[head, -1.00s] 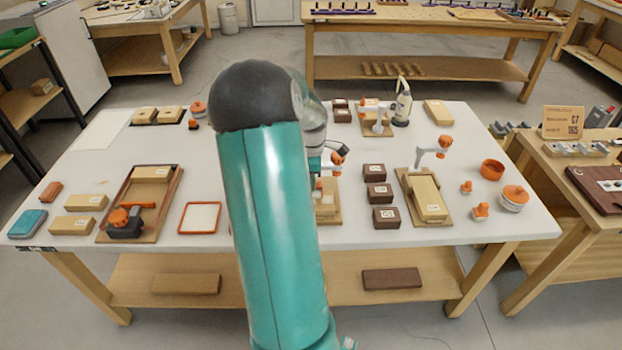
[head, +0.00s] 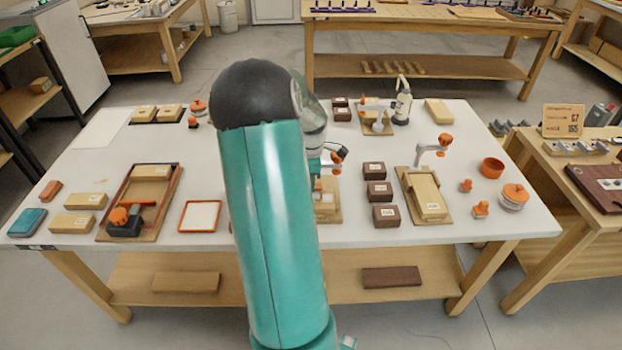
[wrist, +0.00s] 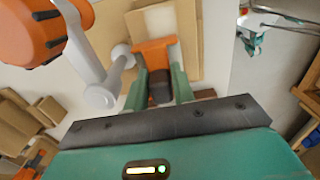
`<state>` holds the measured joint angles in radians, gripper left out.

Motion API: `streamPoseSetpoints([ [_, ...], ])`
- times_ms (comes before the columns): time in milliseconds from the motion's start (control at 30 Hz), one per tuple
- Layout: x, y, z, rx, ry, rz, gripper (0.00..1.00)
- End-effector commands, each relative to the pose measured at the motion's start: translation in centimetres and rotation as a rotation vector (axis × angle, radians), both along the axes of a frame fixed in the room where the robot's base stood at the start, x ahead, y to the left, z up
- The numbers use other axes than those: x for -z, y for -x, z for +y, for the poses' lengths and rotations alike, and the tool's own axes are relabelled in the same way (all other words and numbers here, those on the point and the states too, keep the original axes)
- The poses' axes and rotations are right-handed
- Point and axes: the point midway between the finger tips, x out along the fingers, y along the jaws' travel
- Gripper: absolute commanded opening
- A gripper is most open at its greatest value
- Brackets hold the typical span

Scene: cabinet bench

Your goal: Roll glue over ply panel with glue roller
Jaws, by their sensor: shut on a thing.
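My gripper (wrist: 158,88) has its two teal fingers shut on the dark grip of an orange tool, which I take to be the glue roller (wrist: 155,52). The tool is over a pale wooden board, apparently the ply panel (wrist: 188,40), which has a whitish patch. I cannot tell whether the roller touches it. In the head view, my teal arm hides most of this place. Only the right part of the board (head: 328,213) shows beside the arm. A grey arm with a large orange knob (wrist: 30,35) stands close left of the tool in the wrist view.
Dark labelled blocks (head: 379,191) stand right of the board. Beyond them is a clamp fixture (head: 430,155) with an orange knob. A white orange-rimmed tray (head: 199,216) lies left of my arm. A white bottle (head: 403,102) stands at the back. The front table edge is clear.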

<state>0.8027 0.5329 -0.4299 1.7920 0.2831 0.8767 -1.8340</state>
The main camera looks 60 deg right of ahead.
Motion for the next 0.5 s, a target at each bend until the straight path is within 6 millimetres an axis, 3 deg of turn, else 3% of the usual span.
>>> streamPoseSetpoints([
  [500, 0.10, 0.49, 0.97, 0.001, 0.000, -0.001, 0.04],
])
